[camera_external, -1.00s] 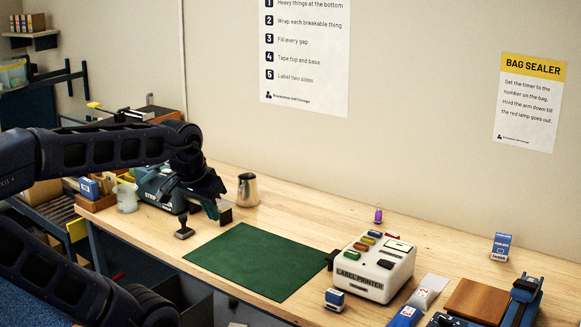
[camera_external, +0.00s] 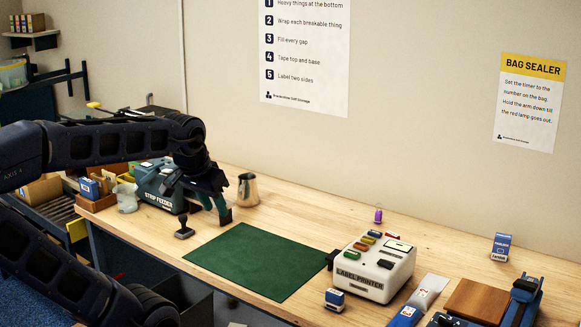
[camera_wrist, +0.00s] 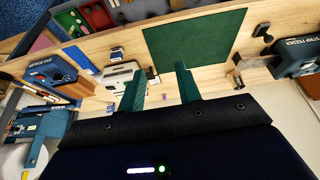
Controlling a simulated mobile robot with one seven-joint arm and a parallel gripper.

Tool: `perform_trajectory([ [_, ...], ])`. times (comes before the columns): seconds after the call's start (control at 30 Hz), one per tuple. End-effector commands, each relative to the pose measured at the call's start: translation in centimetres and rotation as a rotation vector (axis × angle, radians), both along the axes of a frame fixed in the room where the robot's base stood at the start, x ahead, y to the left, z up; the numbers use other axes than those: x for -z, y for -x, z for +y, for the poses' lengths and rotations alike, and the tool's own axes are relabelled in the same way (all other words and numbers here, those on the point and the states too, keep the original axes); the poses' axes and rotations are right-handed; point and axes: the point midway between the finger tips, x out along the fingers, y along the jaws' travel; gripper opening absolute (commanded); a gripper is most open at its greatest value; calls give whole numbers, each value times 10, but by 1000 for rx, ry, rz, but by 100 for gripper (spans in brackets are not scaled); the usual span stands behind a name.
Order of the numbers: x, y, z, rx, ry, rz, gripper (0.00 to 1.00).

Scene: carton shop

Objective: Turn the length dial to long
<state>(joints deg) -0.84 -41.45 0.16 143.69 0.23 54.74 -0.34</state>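The teal strip feeder (camera_external: 160,190) stands at the left end of the workbench. Its name shows on the side. It is also at the right of the wrist view (camera_wrist: 294,54), partly cut off. I cannot make out the length dial or its setting in either view. My gripper (camera_external: 216,214) is above the bench, just right of the feeder and apart from it. In the wrist view my gripper (camera_wrist: 160,80) has its two green fingers spread, with nothing between them.
A metal jug (camera_external: 248,190) stands close behind and right of my gripper. A dark-handled stamp (camera_external: 184,229) stands in front of the feeder. The green mat (camera_external: 252,262) is bare. A white label printer (camera_external: 370,268) stands right of it.

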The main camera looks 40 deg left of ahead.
Motion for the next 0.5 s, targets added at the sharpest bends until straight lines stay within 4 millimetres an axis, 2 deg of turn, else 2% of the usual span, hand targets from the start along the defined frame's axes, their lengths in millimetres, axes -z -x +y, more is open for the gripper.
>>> perform_trajectory([
  [0.27, -37, -74, 32, -103, -6, 6, 34],
  [0.5, -61, -143, 73, -196, -8, 7, 34],
])
